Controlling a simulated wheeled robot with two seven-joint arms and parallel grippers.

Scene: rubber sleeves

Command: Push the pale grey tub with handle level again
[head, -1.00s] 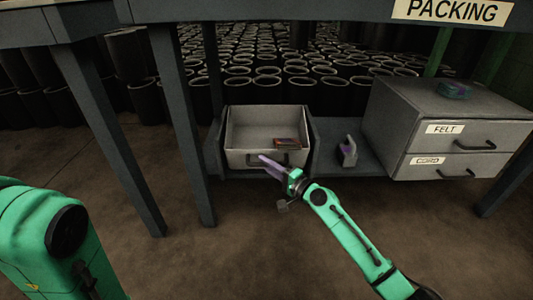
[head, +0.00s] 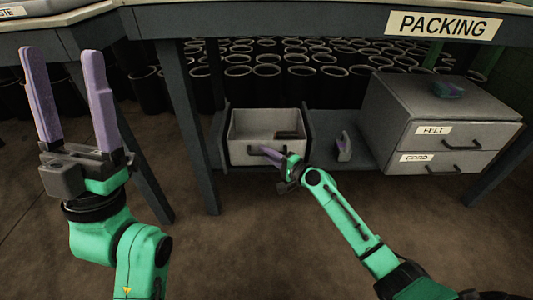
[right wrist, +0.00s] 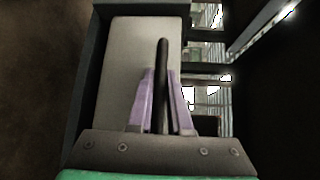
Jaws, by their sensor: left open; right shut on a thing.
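The pale grey tub (head: 240,128) sits under the packing table between dark side panels, its open top showing. Its dark handle (head: 258,149) is on the front face. My right gripper (head: 270,153) reaches this handle from the front right. In the right wrist view its purple fingers (right wrist: 160,75) are closed around the dark handle bar (right wrist: 163,55), with the tub's pale front (right wrist: 125,60) behind. Whether the tub is tilted is hard to tell. My left gripper (head: 64,50) is raised at the left, open and empty, far from the tub.
A dark item (head: 290,135) lies inside the tub. A grey drawer cabinet (head: 400,115) stands further right with a small item (head: 449,90) on top. Table legs (head: 190,125) stand left of the tub.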

